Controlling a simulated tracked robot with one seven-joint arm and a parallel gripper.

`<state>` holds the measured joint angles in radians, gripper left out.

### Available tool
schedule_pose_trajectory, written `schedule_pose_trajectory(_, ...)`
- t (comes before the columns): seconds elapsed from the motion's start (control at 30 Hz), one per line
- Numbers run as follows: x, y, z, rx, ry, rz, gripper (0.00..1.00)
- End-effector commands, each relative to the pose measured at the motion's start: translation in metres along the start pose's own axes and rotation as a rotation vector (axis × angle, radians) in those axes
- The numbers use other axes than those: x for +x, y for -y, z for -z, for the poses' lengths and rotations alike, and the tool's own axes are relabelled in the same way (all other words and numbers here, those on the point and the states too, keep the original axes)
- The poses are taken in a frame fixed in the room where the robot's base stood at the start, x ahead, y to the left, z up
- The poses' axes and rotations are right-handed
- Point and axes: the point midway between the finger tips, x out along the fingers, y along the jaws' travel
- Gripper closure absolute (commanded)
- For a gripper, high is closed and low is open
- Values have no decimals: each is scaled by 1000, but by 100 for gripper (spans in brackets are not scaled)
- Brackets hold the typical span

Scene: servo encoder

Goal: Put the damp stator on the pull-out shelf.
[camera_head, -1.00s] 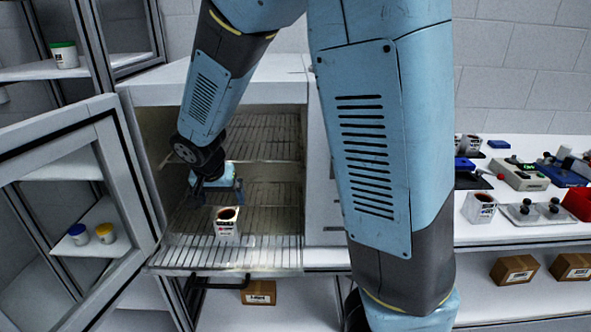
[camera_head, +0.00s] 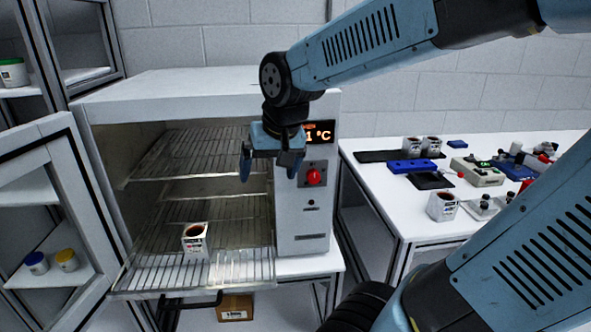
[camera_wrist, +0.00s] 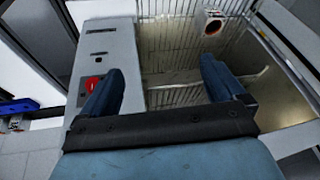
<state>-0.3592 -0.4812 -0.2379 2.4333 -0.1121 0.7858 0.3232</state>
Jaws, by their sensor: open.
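A white, square-sided stator (camera_head: 195,240) with a dark reddish round opening on top stands upright on the pull-out shelf (camera_head: 245,268), a wire rack that sticks out of the open oven. The wrist view also shows this stator (camera_wrist: 211,25) at the upper right. The pictures do not show whether it is damp. My gripper (camera_head: 268,170) is open and empty, up in front of the oven's right side and apart from the stator. Both fingers show in the wrist view (camera_wrist: 162,80) with nothing between them.
The oven door (camera_head: 50,215) stands open at the left. The oven's control panel (camera_head: 312,190) has a red knob. The white table (camera_head: 385,205) at the right holds another stator (camera_head: 442,206), two more farther back, and instruments. A cardboard box (camera_head: 235,307) lies below the oven.

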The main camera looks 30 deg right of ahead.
Motion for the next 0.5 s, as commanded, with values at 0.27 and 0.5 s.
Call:
schedule_pose_trajectory(0.27,-48,-24,-40,-90,-78,-31,4)
schedule_pose_trajectory(0.5,-64,-19,-63,-146,-108,-66,4)
